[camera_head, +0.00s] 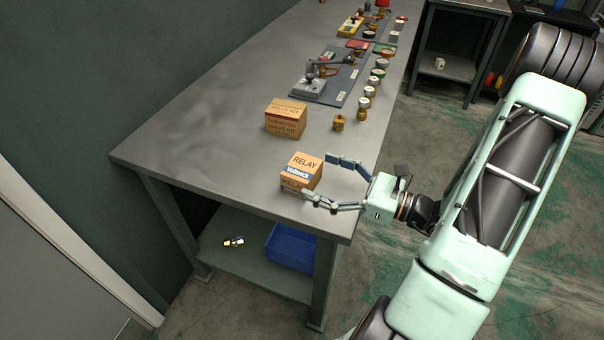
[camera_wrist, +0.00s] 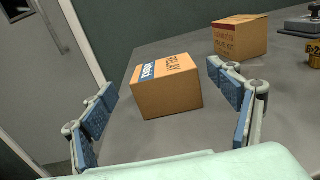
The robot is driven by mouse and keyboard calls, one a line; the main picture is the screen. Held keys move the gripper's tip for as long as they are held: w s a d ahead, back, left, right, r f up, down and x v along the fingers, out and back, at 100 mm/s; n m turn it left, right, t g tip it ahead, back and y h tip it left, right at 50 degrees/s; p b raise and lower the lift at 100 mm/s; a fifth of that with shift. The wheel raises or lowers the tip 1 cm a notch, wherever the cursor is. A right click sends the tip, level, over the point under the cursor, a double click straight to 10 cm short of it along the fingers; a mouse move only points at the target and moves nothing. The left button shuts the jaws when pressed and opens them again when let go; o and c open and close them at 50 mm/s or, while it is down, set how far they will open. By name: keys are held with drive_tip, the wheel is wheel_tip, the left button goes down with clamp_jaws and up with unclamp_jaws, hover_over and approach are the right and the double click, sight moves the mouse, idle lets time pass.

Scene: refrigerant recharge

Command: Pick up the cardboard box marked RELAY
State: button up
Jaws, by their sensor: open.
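The cardboard box marked RELAY (camera_head: 303,172) stands on the grey workbench near its front right corner, with a blue and white label on one edge. It also shows in the wrist view (camera_wrist: 167,97), ahead of and between my fingers. My gripper (camera_head: 320,178) is open at the box's right side, with one finger beyond the box and one at its near side. In the wrist view the fingers (camera_wrist: 166,100) are spread wide with nothing held between them. Whether a finger touches the box is hard to tell.
A second cardboard box, marked VALVE KIT (camera_head: 286,119), stands behind the RELAY box. A brass fitting (camera_head: 338,123) and several small jars line the bench's right side. A grey board (camera_head: 323,88) with a device lies farther back. A blue bin (camera_head: 291,247) sits on the lower shelf.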

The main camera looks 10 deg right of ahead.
sight(289, 163)
drive_tip(key=x, duration=0.5)
drive_tip(key=shift+w+f, duration=0.2)
drive_tip(key=c, duration=1.3)
drive_tip(key=shift+c, duration=0.2)
drive_tip(key=shift+r, duration=0.1)
